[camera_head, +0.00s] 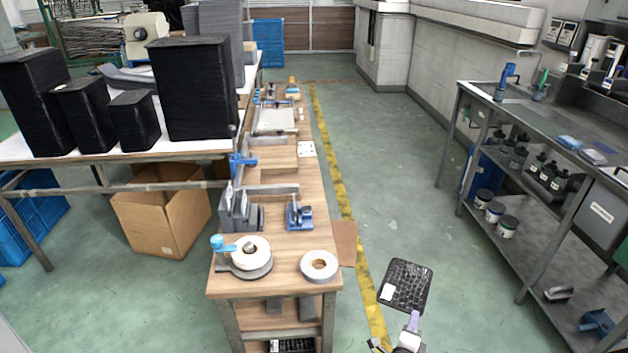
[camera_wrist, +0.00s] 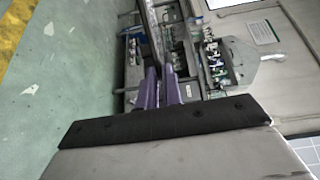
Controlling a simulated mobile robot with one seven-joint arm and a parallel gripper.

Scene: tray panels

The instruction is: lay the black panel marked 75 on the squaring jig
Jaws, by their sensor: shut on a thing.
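A black panel (camera_head: 410,275) with a grid of shallow cells and a white label on its lower left hangs above the floor, right of the narrow wooden bench. I cannot read its number. My gripper (camera_head: 413,322) has purple fingers shut on the panel's near edge. In the wrist view the fingers (camera_wrist: 160,76) pinch the panel (camera_wrist: 152,35), which shows nearly edge-on. A pale flat plate with raised edges (camera_head: 276,121) lies far along the bench; it may be the squaring jig, but I cannot tell surely. The panel is well apart from it.
The wooden bench (camera_head: 285,280) carries tape rolls (camera_head: 319,266) and blue-grey clamping tools (camera_head: 300,216). Tall black stacks (camera_head: 195,90) stand on a white table at left. A metal workbench (camera_head: 530,120) stands at right. Open green floor lies between the benches.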

